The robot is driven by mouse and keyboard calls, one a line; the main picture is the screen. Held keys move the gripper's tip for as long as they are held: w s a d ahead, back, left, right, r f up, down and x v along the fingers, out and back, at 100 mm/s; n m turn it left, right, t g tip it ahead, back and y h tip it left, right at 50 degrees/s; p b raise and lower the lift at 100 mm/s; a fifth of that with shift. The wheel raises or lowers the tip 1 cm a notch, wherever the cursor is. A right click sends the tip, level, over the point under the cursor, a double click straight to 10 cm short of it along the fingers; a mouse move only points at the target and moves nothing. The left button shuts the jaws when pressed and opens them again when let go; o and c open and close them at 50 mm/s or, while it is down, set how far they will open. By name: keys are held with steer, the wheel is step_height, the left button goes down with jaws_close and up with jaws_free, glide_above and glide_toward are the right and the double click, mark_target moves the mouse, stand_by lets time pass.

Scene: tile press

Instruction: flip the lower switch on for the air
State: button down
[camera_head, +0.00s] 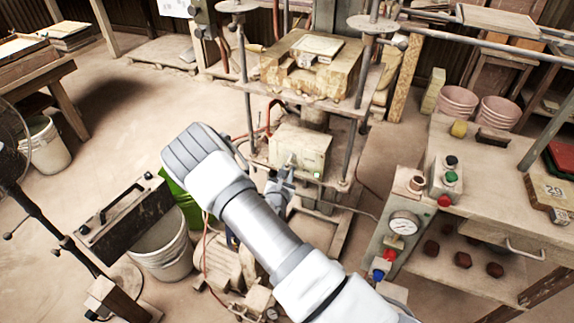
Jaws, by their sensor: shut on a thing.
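A cream control box (312,143) sits on the lower shelf of the press frame, with a small green light (316,175) low on its front. My gripper (289,170) is at the left part of the box's front. It is shut on a small switch lever there, though the fingertips are tiny and partly merge with the lever. My arm comes in from the lower right and bends over the front of the press. Whether another switch sits above or below, and which way the lever points, is too small to tell.
The tile press (318,80) stands above the box, with steel posts around it. A gauge panel (401,228) with red and blue knobs is at the right, beside a workbench (490,170) with a button box (446,176). A white bucket (165,250) and a green bin stand at the left.

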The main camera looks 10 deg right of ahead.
steer(key=shift+r+g+y+p, duration=0.1)
steer(key=shift+g+y+p, duration=0.2)
steer(key=shift+g+p, duration=0.3)
steer(key=c, duration=1)
jaws_free()
steer(key=shift+c, duration=0.2)
steer(key=shift+r, duration=0.1)
steer(key=v, duration=1.7)
steer(key=shift+s, duration=0.25)
steer(key=shift+a, duration=0.1)
